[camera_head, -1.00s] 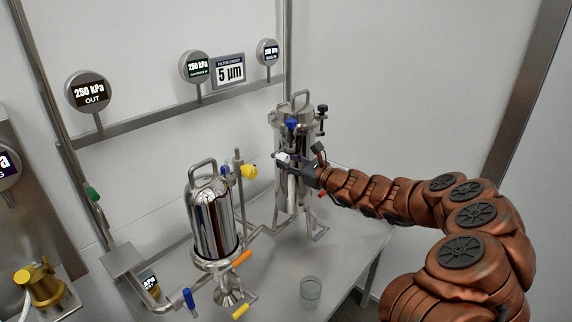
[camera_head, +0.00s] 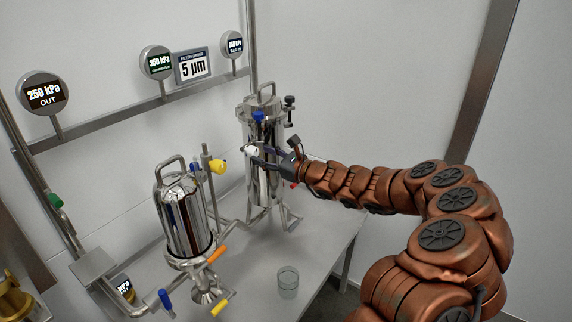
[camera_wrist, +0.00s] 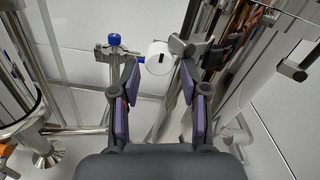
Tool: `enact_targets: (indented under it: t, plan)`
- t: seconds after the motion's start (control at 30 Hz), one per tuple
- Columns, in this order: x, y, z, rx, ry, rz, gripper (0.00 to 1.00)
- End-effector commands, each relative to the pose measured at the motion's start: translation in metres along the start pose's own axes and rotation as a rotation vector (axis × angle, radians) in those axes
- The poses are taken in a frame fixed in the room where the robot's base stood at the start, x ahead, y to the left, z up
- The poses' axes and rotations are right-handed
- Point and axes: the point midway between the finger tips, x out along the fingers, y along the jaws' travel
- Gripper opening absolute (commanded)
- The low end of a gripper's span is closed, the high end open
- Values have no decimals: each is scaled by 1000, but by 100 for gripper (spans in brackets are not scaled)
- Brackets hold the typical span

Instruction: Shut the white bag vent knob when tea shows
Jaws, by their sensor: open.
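The white knob (camera_head: 251,150) is on a small side fitting of the tall steel bag filter housing (camera_head: 262,165). In the wrist view the white knob (camera_wrist: 158,58) has a dark mark on its round face and sits just beyond and between the fingertips. My gripper (camera_head: 268,153) is open, level with the knob from the right. Its purple-padded fingers show in the wrist view (camera_wrist: 158,84), with nothing between the pads. A blue knob (camera_head: 258,117) is above the white one. No tea can be made out at the vent.
A shorter steel housing (camera_head: 186,220) with a yellow knob (camera_head: 219,166) stands front left. A clear glass (camera_head: 288,283) is on the steel table (camera_head: 325,240). Gauges (camera_head: 43,93) and a 5 µm sign (camera_head: 193,66) line the wall rail. The table's right side is clear.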

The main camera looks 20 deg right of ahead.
Motion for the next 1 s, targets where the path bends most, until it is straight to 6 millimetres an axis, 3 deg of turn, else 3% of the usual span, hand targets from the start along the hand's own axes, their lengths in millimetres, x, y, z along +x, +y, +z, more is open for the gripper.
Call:
enact_targets:
  t: [0.6,1.0]
  plan:
    - [-75,0,0,2,-1,-1,45]
    - [-96,1,0,0,0,0,45]
